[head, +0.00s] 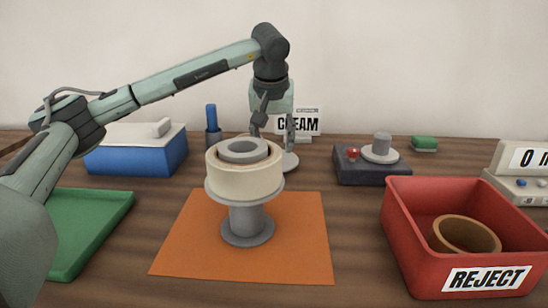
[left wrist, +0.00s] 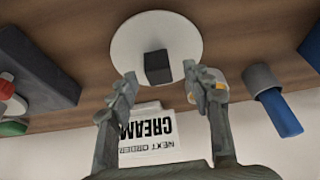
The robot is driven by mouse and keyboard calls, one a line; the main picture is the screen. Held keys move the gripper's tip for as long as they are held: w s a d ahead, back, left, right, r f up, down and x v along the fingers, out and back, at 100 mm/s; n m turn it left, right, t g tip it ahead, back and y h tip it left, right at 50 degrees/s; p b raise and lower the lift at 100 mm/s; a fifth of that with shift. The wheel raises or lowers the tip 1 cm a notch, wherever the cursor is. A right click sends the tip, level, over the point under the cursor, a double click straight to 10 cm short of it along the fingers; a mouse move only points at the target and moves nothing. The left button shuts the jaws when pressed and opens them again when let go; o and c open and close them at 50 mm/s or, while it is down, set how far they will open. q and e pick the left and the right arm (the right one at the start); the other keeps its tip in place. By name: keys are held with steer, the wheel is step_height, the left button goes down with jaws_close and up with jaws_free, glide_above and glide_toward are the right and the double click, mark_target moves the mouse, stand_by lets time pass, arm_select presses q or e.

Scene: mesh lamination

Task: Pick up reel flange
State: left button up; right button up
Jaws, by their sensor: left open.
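The reel flange appears to be the pale round disc (left wrist: 125,45) with a dark square block (left wrist: 158,66) at its middle, in the left wrist view. In the head view part of the disc (head: 290,162) shows on the table behind the cream roll; the rest is hidden. My left gripper (head: 272,138) points down over it. In the left wrist view its open fingers (left wrist: 160,76) are on either side of the block's line, with nothing held; I cannot tell whether they touch it. My right gripper is in neither view.
The cream roll (head: 232,180) stands on a grey spool over an orange mat (head: 300,250), close in front of my left gripper. A CREAM sign (head: 308,125) is behind. A red REJECT bin (head: 400,250), dark button box (head: 350,168), blue box (head: 120,160) and green tray (head: 95,215) surround them.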

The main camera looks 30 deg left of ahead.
arm_select(q)
steer(key=shift+f, duration=0.1)
jaws_close()
steer(key=shift+w, duration=0.1)
stand_by(0.4)
steer(key=shift+r, duration=0.35)
step_height(320, 180, up, 4)
steer(key=shift+f, duration=0.1)
steer(key=s+a+r, duration=0.6)
steer(key=s+a, duration=0.1)
steer(key=s, duration=0.1)
steer(key=s+d+r+m+h, duration=0.2)
steer(key=s+d+r+m, duration=0.3)
steer(key=d, duration=0.3)
steer(key=s+d+r+m+h+p, duration=0.1)
steer(key=s+d+r+m, duration=0.4)
steer(key=s+d, duration=0.2)
steer(key=shift+s+d+r+t+h, duration=0.3)
steer(key=shift+s+d+r+h, duration=0.1)
steer(key=shift+s, duration=0.1)
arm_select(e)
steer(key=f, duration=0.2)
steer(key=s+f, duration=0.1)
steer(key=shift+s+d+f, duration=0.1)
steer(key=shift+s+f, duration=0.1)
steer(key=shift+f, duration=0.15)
